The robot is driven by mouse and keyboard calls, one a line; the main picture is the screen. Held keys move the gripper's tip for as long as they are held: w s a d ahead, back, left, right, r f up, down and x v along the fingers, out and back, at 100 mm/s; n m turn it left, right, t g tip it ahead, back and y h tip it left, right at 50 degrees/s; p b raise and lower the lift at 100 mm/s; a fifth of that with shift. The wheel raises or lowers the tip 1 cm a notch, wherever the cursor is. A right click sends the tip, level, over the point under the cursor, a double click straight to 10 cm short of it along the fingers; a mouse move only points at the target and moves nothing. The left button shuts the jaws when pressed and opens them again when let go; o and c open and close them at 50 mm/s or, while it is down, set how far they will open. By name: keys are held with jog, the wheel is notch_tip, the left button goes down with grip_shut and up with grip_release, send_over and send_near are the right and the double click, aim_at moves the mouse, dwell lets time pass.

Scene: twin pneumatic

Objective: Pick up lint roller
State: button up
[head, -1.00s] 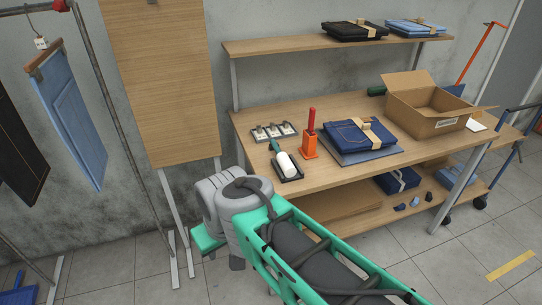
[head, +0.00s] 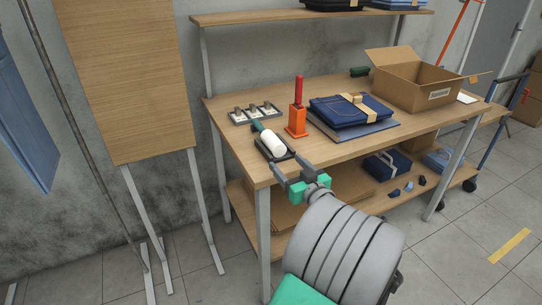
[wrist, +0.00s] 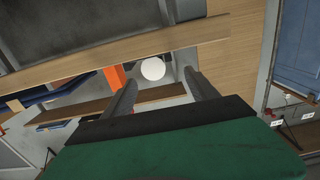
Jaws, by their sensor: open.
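The lint roller (head: 273,143) has a white cylinder and a dark green handle. It lies in a small dark tray (head: 288,153) at the front left of the workbench, its handle pointing to the back left. In the wrist view the roller's round white end (wrist: 152,69) shows between the fingers, beyond the tips. My gripper (head: 287,163) is at the bench's front edge, just in front of the roller. Its two dark fingers are apart with nothing between them, and they also show in the wrist view (wrist: 160,82).
An orange holder (head: 297,121) with a red-handled tool stands right of the roller. A metal-fitted plate (head: 254,112) lies behind it. Folded blue denim (head: 349,111) and an open cardboard box (head: 415,82) are farther right. The wooden bench top (head: 233,140) is bare left of the tray.

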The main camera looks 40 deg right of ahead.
aim_at(275, 143)
jog(key=x, duration=0.3)
jog(key=d+x, duration=0.1)
jog(key=x, duration=0.3)
jog(key=p+x, duration=0.1)
jog(key=x, duration=0.3)
jog(key=shift+d+r, duration=0.2)
grip_shut()
